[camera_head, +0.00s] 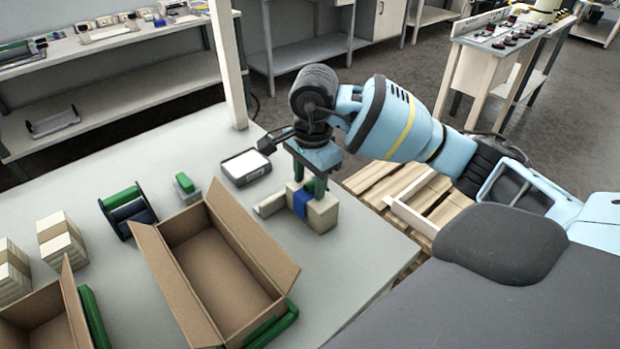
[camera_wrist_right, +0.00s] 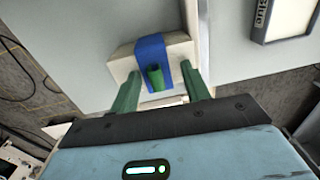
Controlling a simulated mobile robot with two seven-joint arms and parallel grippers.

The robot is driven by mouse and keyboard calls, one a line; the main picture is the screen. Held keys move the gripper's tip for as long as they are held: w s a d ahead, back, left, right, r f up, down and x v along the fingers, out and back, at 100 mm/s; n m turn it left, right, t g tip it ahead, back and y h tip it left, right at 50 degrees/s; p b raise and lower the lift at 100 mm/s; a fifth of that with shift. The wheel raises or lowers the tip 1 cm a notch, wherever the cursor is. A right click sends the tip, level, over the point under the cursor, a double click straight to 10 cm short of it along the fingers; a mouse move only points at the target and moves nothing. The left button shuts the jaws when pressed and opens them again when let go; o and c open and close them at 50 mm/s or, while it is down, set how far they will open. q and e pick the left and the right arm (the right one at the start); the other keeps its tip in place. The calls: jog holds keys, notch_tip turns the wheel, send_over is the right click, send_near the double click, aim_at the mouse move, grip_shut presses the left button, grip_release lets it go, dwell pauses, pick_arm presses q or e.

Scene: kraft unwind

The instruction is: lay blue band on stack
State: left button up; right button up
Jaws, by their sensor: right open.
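A pale stack (camera_head: 323,214) of paper stands near the table's right edge. The blue band (camera_head: 300,203) lies across it and down its side; in the right wrist view the band (camera_wrist_right: 152,48) crosses the top of the stack (camera_wrist_right: 178,46). My right gripper (camera_head: 308,184) is directly above the stack, pointing down. Its green fingers (camera_wrist_right: 160,92) are apart, at the near side of the stack; I cannot tell whether they touch it. A short green cylinder (camera_wrist_right: 154,77) shows between them, in front of the band. My left gripper is not in view.
An open cardboard box (camera_head: 205,265) and another at lower left stand on the table. Brown-banded stacks (camera_head: 62,240), a green-ended dispenser (camera_head: 130,212) and a small green item (camera_head: 187,188) stand left. A label holder (camera_head: 245,167) sits behind the stack.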

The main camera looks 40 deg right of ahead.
jog(key=f, duration=0.2)
jog(key=s+f, duration=0.1)
jog(key=shift+s+a+f+g, duration=0.1)
jog(key=shift+a+g, duration=0.15)
jog(key=shift+g, duration=0.15)
jog(key=shift+t, duration=0.4)
jog(key=r, duration=1.1)
jog(key=shift+w+d, duration=0.3)
jog(key=shift+w, duration=0.05)
